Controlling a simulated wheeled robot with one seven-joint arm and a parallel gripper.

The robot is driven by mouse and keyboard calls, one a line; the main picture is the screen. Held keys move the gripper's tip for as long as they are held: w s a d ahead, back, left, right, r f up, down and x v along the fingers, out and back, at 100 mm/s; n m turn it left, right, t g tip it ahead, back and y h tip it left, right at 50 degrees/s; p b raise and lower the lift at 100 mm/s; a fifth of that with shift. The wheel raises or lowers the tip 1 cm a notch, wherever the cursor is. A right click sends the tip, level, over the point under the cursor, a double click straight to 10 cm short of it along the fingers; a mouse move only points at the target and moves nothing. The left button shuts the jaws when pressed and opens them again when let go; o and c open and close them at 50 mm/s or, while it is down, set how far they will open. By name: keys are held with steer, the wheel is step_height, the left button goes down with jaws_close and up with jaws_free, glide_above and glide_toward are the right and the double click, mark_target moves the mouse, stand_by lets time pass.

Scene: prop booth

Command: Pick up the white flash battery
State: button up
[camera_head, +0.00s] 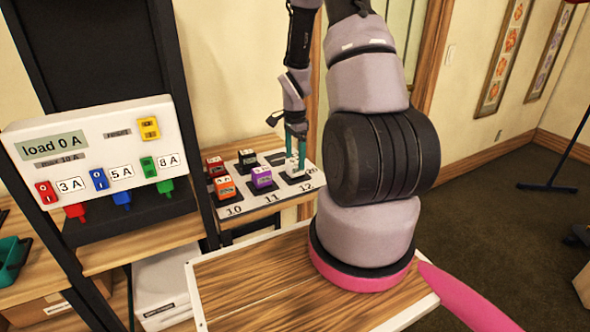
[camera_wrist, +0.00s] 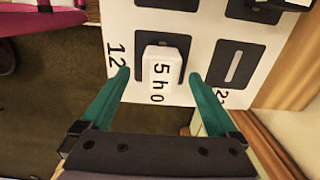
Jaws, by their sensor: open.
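The white flash battery (camera_wrist: 166,68) stands in the dark slot marked 12 on the white board in the wrist view. Its top carries dark characters that look like "5 h 0". My gripper (camera_wrist: 160,76) is open, with one teal finger on each side of the battery and a visible gap at both sides. It is not gripping the battery. In the head view my gripper (camera_head: 296,150) points down over the board's right part, near slot 12. There the fingers largely hide the battery, and I cannot make it out clearly.
The white board (camera_head: 234,211) also holds red (camera_head: 215,166), orange (camera_head: 225,187), purple (camera_head: 262,177) and black (camera_head: 246,157) blocks. A panel (camera_head: 100,140) reading "load 0 A" with coloured plugs stands at left. A wooden tabletop (camera_head: 260,285) is clear in front.

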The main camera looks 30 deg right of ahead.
mark_target(295, 160)
step_height(295, 160, down, 5)
steer(key=shift+d+r, duration=0.1)
steer(key=shift+r, duration=0.05)
steer(key=shift+w, duration=0.1)
steer(key=shift+c, duration=0.3)
jaws_close()
steer(key=shift+r, duration=0.1)
